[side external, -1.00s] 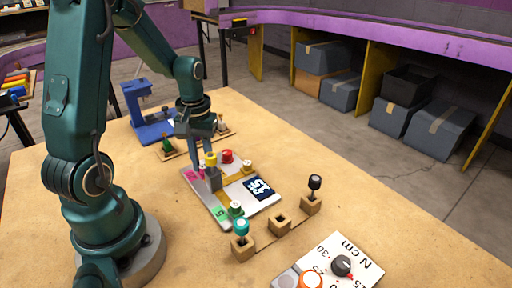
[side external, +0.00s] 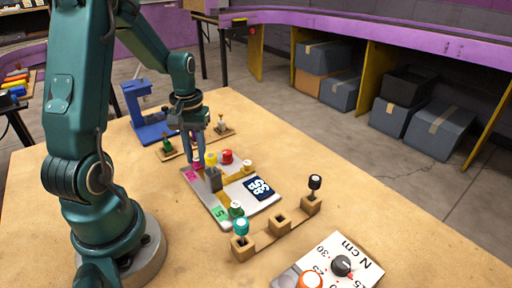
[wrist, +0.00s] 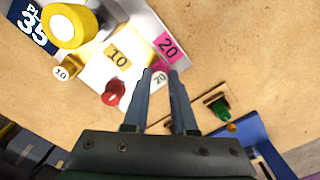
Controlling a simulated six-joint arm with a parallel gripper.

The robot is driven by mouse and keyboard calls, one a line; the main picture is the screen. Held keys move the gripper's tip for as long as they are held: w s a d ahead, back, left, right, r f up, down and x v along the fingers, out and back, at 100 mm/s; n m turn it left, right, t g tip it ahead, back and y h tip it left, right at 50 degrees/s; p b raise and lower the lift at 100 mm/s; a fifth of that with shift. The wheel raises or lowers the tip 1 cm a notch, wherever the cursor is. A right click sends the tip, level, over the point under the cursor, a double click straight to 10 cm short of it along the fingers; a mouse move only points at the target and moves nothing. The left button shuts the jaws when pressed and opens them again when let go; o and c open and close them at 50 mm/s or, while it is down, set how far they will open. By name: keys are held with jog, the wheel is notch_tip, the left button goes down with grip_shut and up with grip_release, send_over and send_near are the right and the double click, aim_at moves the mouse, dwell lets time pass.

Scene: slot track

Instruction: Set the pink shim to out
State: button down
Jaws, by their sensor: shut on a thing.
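The pink shim's round, pale-faced knob marked 20 (wrist: 159,77) sits between my fingertips in the wrist view, beside the pink 20 label (wrist: 167,46) at the edge of the plate. The pink label also shows in the side view (side external: 190,175). My gripper (side external: 198,163) points down at the far end of the track plate (side external: 219,188), its fingers shut on the pink shim; they also show in the wrist view (wrist: 160,82). My fingers hide the shim's body, and I cannot tell how far it sits in its slot.
Near my fingers are a red knob (side external: 227,156) and a yellow knob on a grey block (side external: 212,160). The plate also bears a dark number panel (side external: 258,188) and a green knob (side external: 236,209). A wooden peg strip (side external: 280,222) and a blue stand (side external: 149,125) are nearby.

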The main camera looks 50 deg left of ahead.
jog(key=shift+a+r, duration=0.1)
jog(key=shift+a, duration=0.5)
jog(key=c, duration=0.7)
grip_release()
jog(key=shift+d, duration=0.1)
jog(key=shift+r, duration=2.55)
